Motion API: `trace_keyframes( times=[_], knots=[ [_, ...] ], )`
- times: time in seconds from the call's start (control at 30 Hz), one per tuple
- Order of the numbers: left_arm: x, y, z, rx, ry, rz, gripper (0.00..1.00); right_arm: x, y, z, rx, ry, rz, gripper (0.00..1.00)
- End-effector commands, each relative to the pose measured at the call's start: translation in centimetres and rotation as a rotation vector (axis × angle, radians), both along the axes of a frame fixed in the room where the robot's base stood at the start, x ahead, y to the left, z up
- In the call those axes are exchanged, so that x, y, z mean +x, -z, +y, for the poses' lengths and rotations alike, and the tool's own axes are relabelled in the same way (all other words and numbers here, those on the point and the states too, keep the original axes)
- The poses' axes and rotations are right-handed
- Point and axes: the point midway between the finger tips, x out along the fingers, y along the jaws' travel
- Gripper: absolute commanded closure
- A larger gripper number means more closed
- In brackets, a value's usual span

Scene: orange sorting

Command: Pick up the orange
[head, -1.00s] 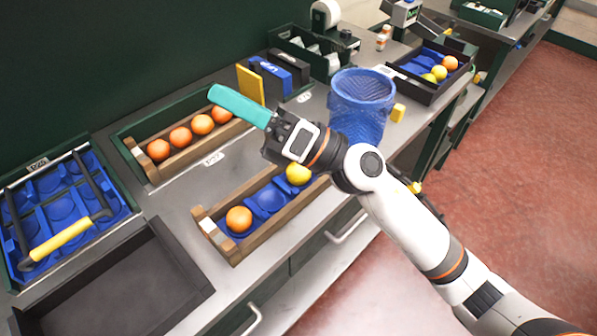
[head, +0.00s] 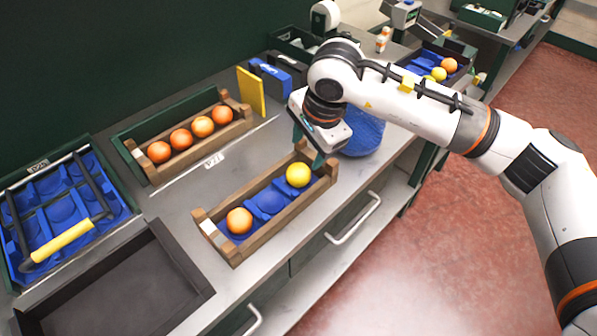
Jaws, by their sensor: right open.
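An orange (head: 239,221) sits in the left end of the front wooden tray (head: 232,256). A yellow fruit (head: 299,174) sits near the right end of that tray, with empty blue cups between them. Several more oranges (head: 181,139) stand in a row in the back wooden rack. My right gripper (head: 309,152) points down over the right end of the front tray, just beyond the yellow fruit. Its teal fingers are apart, and nothing shows between them. Whether it touches the tray cannot be told. My left gripper is out of view.
A black tray (head: 120,290) lies empty at the front left. A blue compartment crate (head: 62,208) with a yellow-handled bar is at the left.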

Motion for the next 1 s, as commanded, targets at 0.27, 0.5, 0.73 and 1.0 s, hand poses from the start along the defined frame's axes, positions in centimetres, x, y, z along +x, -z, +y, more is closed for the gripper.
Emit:
trace_keyframes(
  times=[0.27,0.5,0.73,1.0],
  knots=[
    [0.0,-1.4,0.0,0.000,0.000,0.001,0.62,0.8,4.0,0.8,0.002,0.000,0.005,0.46],
    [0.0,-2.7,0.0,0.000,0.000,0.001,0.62,1.1,5.9,1.2,0.004,0.000,0.008,0.46],
    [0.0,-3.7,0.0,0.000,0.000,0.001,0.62,1.7,9.1,1.8,0.006,0.000,0.006,0.46],
    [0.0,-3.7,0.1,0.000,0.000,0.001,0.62,1.8,9.5,1.8,0.006,-0.001,0.004,0.46]
  ],
)
